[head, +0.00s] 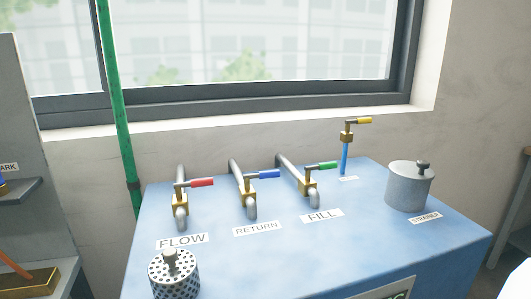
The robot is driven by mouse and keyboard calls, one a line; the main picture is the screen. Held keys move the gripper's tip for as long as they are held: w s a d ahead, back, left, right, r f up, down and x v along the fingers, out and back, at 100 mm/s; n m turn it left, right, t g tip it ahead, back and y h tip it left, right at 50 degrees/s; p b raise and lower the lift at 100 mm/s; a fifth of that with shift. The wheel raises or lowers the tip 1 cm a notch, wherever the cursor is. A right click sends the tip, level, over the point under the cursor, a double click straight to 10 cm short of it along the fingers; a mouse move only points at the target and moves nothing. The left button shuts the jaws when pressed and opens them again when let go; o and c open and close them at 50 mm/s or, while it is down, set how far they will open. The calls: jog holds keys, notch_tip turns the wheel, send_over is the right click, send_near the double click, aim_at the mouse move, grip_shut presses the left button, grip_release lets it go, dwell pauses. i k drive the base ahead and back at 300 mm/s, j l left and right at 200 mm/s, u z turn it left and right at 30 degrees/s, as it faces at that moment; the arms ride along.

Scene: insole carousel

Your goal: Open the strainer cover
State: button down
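The strainer is a grey metal cylinder (407,190) at the right of the blue cabinet top, behind a label reading STRAINER (425,218). Its round cover (408,170) sits on top, with a dark knob (423,166) near the right side. The cover looks closed; the inside of the cylinder is hidden. My gripper is not visible in the head view.
The blue cabinet top (345,240) carries valves with red (202,182), blue (266,174), green (322,166) and yellow (358,120) handles. A perforated metal basket (174,277) stands at front left. A green pipe (120,120) rises behind. The cabinet's front middle is clear.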

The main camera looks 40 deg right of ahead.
aim_at(420, 171)
jog(key=z, duration=1.8)
jog(key=l, duration=0.3)
jog(key=j+z, duration=0.1)
jog(key=z, duration=0.3)
jog(key=j+z, duration=0.15)
jog(key=z, duration=0.2)
jog(key=j+z, duration=0.15)
jog(key=z, duration=0.25)
jog(key=i, duration=0.05)
